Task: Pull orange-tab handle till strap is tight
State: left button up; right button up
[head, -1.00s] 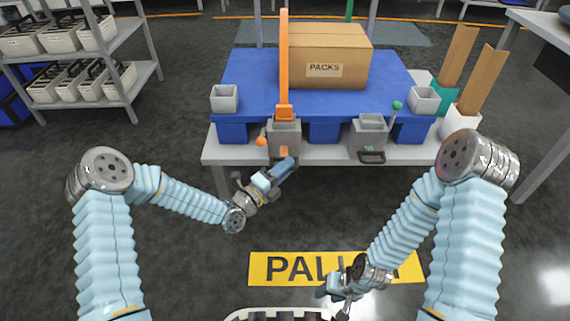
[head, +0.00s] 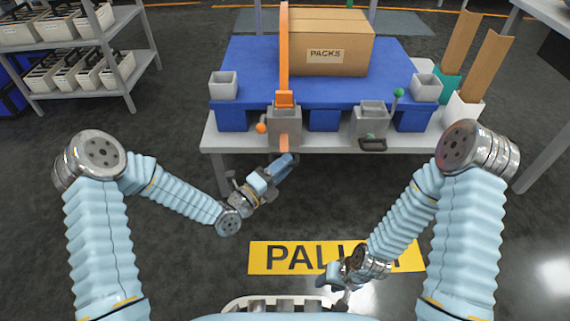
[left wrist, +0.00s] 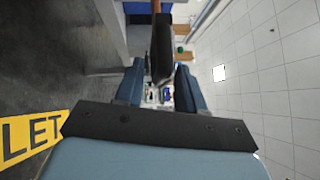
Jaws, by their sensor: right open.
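The orange strap (head: 284,55) runs up from a grey buckle block (head: 284,119) at the front of the blue pallet, left of the cardboard box marked PACKS (head: 325,56). A short orange tail (head: 284,143) hangs below the block. My left gripper (head: 287,162) is just below this tail. My right gripper (head: 340,287) is open and empty, low over the floor.
A second grey block (head: 370,119) with a black handle (head: 373,145) and green knob (head: 398,92) stands to the right. An orange knob (head: 261,128) is beside the left block. A shelf with bins (head: 85,65) stands left. The floor in front is clear.

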pick_arm(q)
jog(key=v, duration=1.3)
jog(key=shift+o, duration=0.2)
